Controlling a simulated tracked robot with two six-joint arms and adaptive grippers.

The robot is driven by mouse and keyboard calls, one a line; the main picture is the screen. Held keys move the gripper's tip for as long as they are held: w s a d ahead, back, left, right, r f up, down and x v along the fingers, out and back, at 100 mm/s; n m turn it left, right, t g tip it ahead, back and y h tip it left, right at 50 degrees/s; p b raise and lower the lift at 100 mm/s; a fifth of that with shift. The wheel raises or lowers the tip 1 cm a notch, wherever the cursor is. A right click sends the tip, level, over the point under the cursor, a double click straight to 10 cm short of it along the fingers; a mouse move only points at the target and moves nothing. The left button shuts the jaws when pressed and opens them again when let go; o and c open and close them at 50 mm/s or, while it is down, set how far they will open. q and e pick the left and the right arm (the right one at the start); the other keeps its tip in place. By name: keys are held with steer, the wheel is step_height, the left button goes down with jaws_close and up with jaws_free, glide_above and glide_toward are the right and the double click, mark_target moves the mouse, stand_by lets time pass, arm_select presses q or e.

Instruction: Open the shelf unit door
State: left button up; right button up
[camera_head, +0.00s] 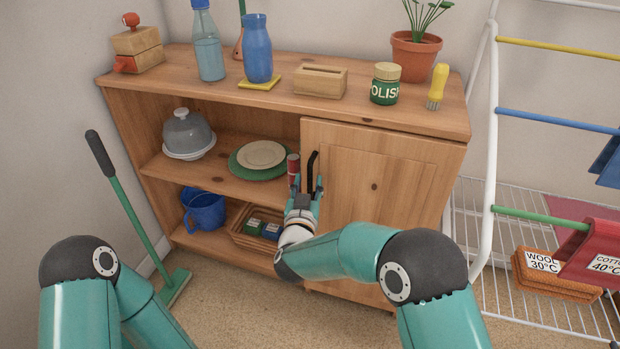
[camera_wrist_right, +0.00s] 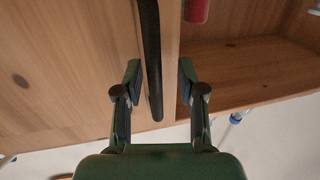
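The shelf unit (camera_head: 400,112) is wooden, and its door (camera_head: 375,200) covers the right half and looks shut. A black upright handle (camera_head: 313,172) sits near the door's left edge. My right gripper (camera_head: 306,184) is at the handle. In the right wrist view my right gripper (camera_wrist_right: 160,78) is open, and the lower part of the handle (camera_wrist_right: 151,60) lies between its fingers, nearer the left one. I cannot tell whether that finger touches it. My left gripper is out of view; only links of my left arm show at the lower left.
A red item (camera_head: 293,166) stands at the opening beside the handle. The open shelves hold a green plate (camera_head: 238,168), a cloche (camera_head: 187,132), a blue mug (camera_head: 205,209) and a basket (camera_head: 243,235). A white drying rack (camera_head: 489,130) stands right of the unit; carpet lies in front.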

steer(key=shift+w+d, duration=0.1)
steer(key=shift+d, duration=0.15)
jaws_close()
